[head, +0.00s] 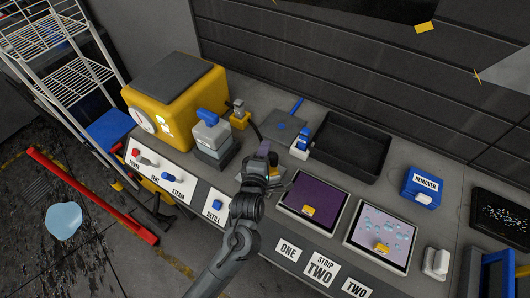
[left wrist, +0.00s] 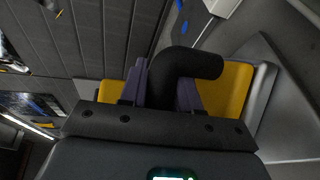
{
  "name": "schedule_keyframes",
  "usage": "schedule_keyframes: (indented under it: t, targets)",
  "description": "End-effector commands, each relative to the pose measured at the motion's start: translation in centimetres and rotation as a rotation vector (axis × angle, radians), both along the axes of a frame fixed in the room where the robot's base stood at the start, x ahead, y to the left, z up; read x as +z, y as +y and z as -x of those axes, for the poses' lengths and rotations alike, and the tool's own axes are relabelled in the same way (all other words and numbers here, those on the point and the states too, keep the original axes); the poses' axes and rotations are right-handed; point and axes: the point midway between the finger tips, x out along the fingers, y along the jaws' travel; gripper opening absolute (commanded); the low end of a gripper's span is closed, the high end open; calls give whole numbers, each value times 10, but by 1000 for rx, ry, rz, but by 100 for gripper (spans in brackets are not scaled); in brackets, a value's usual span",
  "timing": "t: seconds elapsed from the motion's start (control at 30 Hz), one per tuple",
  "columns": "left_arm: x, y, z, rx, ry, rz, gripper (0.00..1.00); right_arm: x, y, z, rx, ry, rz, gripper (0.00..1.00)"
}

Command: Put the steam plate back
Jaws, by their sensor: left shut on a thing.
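My left gripper (head: 266,152) is over the counter, between the grey box with a blue handle and the purple-screened tray. In the left wrist view its purple fingers (left wrist: 162,92) are shut on a black bent handle (left wrist: 195,62). A yellow body (left wrist: 228,85) shows just beyond the fingers; I take handle and yellow body to be the steam plate, but its underside is hidden. In the head view the gripper covers most of it. A small yellow fitting (head: 240,118) stands behind, with a dark hose-like piece running towards the gripper. My right gripper is not in view.
A yellow steam machine (head: 176,93) stands at the back left, with the grey box (head: 211,137) beside it. A black tray (head: 350,146), purple-screened tray (head: 314,201), film-covered tray (head: 380,236) and blue REMOVER box (head: 422,188) occupy the right.

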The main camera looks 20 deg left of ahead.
Motion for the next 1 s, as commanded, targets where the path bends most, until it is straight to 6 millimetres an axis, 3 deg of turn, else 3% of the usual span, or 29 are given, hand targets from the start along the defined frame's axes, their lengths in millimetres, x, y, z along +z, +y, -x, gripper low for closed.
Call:
schedule_keyframes:
  t: [0.23,0.27,0.43,0.8,1.0]
  targets:
    - [-2,0,0,0,-3,1,0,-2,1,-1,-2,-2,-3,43]
    - [-3,0,0,0,0,0,33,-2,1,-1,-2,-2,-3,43]
    - [-3,0,0,0,0,0,57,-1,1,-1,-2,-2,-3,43]
    - [3,0,0,-1,-1,-1,57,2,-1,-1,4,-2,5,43]
    - [4,-4,24,-1,2,1,57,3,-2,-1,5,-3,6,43]
